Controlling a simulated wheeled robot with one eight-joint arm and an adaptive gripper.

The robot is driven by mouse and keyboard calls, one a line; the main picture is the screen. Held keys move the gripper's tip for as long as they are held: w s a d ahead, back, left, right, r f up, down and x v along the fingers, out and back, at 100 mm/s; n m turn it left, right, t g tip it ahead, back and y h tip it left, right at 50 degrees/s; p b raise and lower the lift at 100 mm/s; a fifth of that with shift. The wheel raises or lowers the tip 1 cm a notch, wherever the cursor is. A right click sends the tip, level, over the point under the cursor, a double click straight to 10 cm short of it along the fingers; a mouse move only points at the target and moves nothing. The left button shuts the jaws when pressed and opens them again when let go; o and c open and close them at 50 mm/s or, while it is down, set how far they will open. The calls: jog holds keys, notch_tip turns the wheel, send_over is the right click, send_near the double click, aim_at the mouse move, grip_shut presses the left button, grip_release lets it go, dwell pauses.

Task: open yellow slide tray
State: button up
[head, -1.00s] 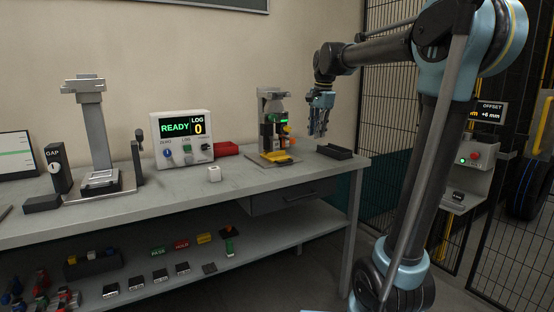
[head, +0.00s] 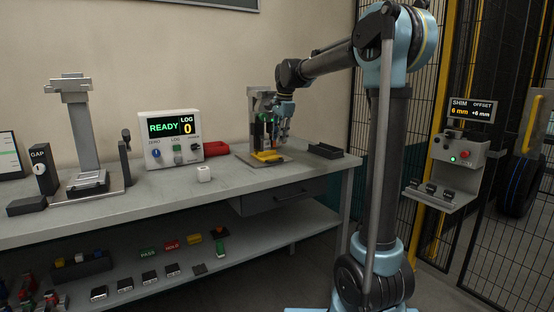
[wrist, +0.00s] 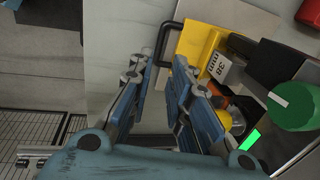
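The yellow slide tray (head: 267,156) sits at the foot of the metal fixture (head: 262,103) on the bench. In the wrist view the tray (wrist: 199,42) is yellow, with a black bar handle (wrist: 161,42) on its left side and a label reading 38 mm. My gripper (head: 281,138) is at the fixture, just above and beside the tray. In the wrist view my gripper (wrist: 158,68) has its fingers apart, with part of the handle showing in line with the gap. I cannot tell whether they touch it. Part of the fixture is hidden behind my gripper.
A green round knob (wrist: 292,105) and an orange part (wrist: 221,118) are close to my fingers. A black open bin (head: 325,150) stands right of the fixture; a red box (head: 216,149) and the READY display (head: 170,137) stand left.

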aim_at(278, 162)
jog(key=f, duration=0.3)
jog(key=w+f, duration=0.1)
jog(key=f, duration=0.2)
jog(key=a+f, duration=0.1)
jog(key=f, duration=0.2)
jog(key=shift+w+f, duration=0.25)
jog(key=shift+f, duration=0.05)
grip_shut()
